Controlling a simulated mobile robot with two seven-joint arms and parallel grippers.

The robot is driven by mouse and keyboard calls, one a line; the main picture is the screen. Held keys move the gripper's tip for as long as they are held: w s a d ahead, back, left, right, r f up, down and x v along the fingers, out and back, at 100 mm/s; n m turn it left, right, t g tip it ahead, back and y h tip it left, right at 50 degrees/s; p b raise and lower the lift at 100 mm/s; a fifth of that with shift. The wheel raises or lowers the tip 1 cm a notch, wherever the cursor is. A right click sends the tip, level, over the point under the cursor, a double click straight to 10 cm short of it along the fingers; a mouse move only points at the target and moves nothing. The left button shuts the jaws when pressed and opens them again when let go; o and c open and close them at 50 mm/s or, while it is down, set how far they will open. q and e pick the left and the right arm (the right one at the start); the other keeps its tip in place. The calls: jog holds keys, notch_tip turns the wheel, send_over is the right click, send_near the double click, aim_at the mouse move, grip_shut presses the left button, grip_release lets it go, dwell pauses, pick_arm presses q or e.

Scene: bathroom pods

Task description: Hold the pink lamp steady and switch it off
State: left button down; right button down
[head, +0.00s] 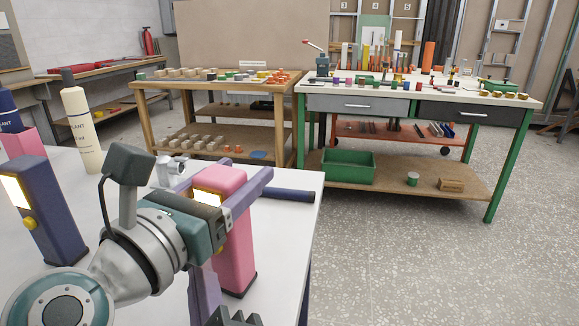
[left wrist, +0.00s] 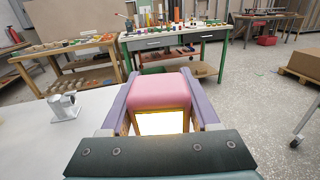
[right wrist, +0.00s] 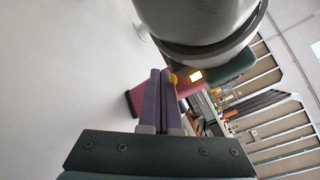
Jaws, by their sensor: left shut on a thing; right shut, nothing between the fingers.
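The pink lamp (head: 236,245) stands upright near the right edge of the white table. Its panel (head: 208,198) is lit, and glows in the left wrist view too (left wrist: 160,123). My left gripper (head: 225,186) is shut on the lamp's upper part, one purple finger on each side. My right gripper (head: 201,270) is shut and empty in front of the lamp, low in the head view. In the right wrist view its closed fingertips (right wrist: 161,74) are close to the lamp's yellow button (right wrist: 173,79); I cannot tell whether they touch it.
A navy lamp (head: 50,215) with a lit panel stands at left on the white table (head: 120,190). Behind are a cream bottle (head: 80,130), a pink item (head: 20,143) and a metal fitting (head: 168,170). A dark rod (head: 290,195) lies behind the pink lamp. Workbenches stand beyond.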

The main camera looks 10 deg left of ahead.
jog(key=shift+w+d, duration=0.1)
jog(key=shift+w, duration=0.3)
jog(key=shift+w+d, duration=0.1)
jog(key=shift+w, duration=0.1)
dwell(0.3)
jog(key=shift+s, duration=0.65)
jog(key=shift+s+a, duration=0.1)
jog(key=shift+a, duration=0.1)
jog(key=shift+s+a, duration=0.25)
jog(key=shift+s, duration=0.7)
jog(key=shift+s+a, duration=0.2)
jog(key=shift+s, duration=0.75)
jog(key=shift+s+a, duration=0.25)
jog(key=shift+s, duration=0.7)
pick_arm(q)
jog(key=shift+c, duration=0.2)
grip_release()
